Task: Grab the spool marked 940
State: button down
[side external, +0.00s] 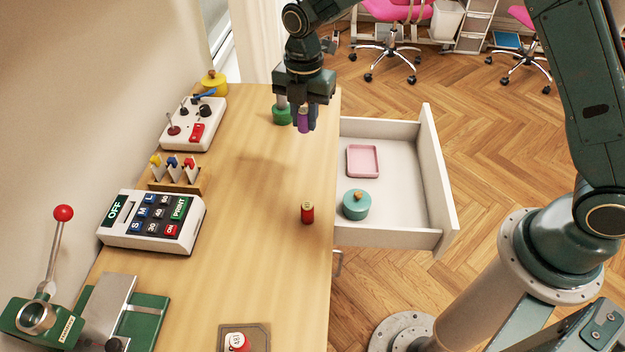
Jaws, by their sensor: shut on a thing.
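My gripper (306,116) is in the upper middle of the side external view, above the far right part of the table. It is shut on a purple spool (303,124), held upright between the fingers. No number can be read on it. A red spool (307,214) stands upright on the table near its right edge, its top marking too small to read. Another red spool with a pale, numbered top (238,342) is on a brown tray (262,328) at the bottom edge. I cannot tell which spool is marked 940.
An open white drawer (410,190) at right holds a pink tray (364,160) and a teal round box (356,205). A keypad device (150,222), pen holder (176,181) and switch box (192,124) line the left. The table's middle is clear.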

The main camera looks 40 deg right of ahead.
notch_tip(320, 180, up, 8)
dwell(0.4)
jog(key=shift+d+f, duration=0.1)
jog(key=shift+f, duration=0.05)
dwell(0.3)
